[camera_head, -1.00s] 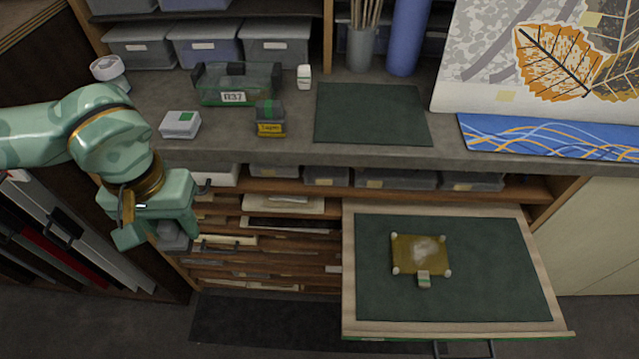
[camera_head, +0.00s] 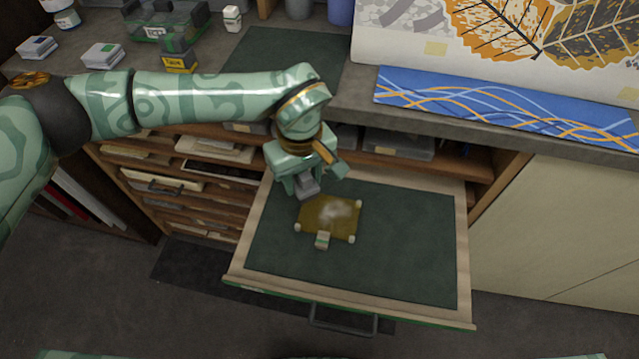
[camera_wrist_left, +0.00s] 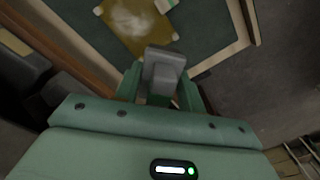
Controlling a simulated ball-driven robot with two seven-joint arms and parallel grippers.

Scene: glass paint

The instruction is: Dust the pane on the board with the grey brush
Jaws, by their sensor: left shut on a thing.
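The amber pane (camera_head: 318,219) lies on the dark green board (camera_head: 400,240) in the pulled-out drawer, with a pale dusty patch on it and pale pieces at its corners. My left gripper (camera_head: 306,183) is shut on the grey brush (camera_head: 308,190), over the pane's upper left edge. I cannot tell whether the brush touches the pane. In the left wrist view the brush (camera_wrist_left: 163,68) sits between the fingers, with the pane (camera_wrist_left: 137,24) beyond it. My right gripper is not in view.
A small white and green block (camera_head: 323,240) sits at the pane's near edge. The drawer's wooden rim (camera_head: 462,240) surrounds the board. The worktop (camera_head: 350,100) overhangs behind, with a blue patterned panel (camera_head: 500,108). The board right of the pane is clear.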

